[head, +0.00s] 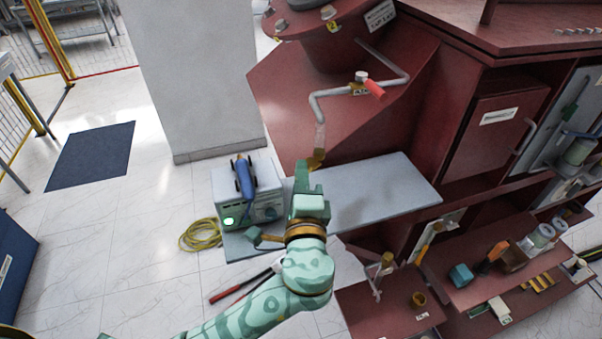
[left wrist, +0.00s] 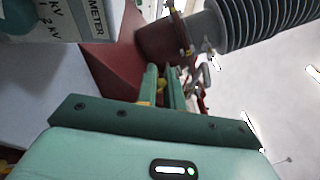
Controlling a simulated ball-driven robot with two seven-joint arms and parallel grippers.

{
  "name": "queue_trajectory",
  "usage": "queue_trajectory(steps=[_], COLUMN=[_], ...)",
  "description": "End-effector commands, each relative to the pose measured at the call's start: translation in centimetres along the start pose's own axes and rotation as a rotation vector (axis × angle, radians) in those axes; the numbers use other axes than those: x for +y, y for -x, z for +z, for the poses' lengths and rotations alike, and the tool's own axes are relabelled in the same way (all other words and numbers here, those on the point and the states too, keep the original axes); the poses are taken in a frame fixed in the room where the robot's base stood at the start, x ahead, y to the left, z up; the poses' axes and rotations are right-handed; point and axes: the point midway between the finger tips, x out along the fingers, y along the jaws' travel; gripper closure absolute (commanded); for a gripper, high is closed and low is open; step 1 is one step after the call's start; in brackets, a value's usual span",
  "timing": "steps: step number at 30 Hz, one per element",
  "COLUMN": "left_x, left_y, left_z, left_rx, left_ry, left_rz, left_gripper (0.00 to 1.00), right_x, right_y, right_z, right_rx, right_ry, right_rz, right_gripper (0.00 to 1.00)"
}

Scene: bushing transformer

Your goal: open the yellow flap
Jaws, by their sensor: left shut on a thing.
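The yellow flap (head: 316,160) is at the lower end of a grey pipe (head: 320,135) on the dark red transformer (head: 290,100). My left gripper (head: 305,172) reaches up to it over the grey shelf, and its fingers are shut on the flap. The fingers partly hide the flap, so how far it is open cannot be told. In the left wrist view the two fingers (left wrist: 162,72) are close together, with a bit of yellow (left wrist: 161,84) between them. My right gripper is not in view.
A meter box (head: 245,192) with a blue tool on top stands left of my gripper. The grey shelf (head: 390,185) is bare to the right. A red valve handle (head: 375,89) is on the pipe above. Lower red shelves (head: 450,285) hold small parts.

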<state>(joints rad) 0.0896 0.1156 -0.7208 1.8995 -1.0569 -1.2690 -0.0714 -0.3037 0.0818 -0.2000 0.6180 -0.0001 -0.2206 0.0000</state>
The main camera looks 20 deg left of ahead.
Motion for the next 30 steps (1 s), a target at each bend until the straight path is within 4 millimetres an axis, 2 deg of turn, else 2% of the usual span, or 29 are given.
queue_trajectory(steps=[11, 30], left_x=[0.1, 0.5], left_y=[-0.1, -1.2], left_z=[0.3, 2.1], left_rx=[0.044, 0.425], left_ry=[0.006, 0.057], left_rz=[-0.006, -0.062], left_gripper=[1.00, 1.00], right_x=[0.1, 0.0], right_y=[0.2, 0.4], right_z=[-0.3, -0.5], right_rx=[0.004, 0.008], right_ry=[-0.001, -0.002], right_rz=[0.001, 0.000], right_gripper=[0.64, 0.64])
